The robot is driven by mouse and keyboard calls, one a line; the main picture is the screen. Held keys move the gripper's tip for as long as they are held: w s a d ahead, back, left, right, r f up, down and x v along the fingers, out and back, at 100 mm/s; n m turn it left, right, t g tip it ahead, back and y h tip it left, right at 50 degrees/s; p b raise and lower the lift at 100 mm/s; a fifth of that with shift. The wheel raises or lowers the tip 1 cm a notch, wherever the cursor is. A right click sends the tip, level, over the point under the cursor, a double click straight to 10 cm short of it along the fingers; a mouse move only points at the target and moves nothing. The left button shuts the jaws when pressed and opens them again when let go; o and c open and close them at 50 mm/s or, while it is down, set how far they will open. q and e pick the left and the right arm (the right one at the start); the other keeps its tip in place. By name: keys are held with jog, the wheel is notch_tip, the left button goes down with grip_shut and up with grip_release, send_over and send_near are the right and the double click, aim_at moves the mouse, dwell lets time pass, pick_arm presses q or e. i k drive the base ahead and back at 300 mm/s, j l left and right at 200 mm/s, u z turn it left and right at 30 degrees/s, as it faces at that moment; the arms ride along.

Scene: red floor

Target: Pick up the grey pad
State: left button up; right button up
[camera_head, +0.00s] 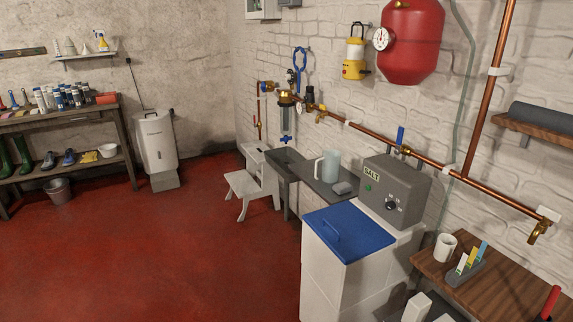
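A small dark grey block that looks like the grey pad (342,188) lies on the grey counter (318,181) along the right-hand wall. It sits just right of a pale blue-grey jug (328,167) and left of the grey box marked SALT (395,188). It is small in the picture, so its exact shape is hard to tell. Neither of my grippers can be made out in the head view, and nothing is seen touching the pad.
A white cabinet with a blue lid (348,232) stands in front of the SALT box. A white step stool (247,190) stands left of the counter. A wooden table (512,290) holds a white mug (445,247). Red floor (170,260) is clear at left.

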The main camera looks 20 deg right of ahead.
aim_at(345, 187)
jog(key=i+z, duration=0.1)
jog(key=i, duration=0.45)
jog(key=i+j+z, duration=0.1)
jog(key=i, duration=0.5)
jog(key=i+j+z, duration=0.1)
jog(key=i, duration=0.45)
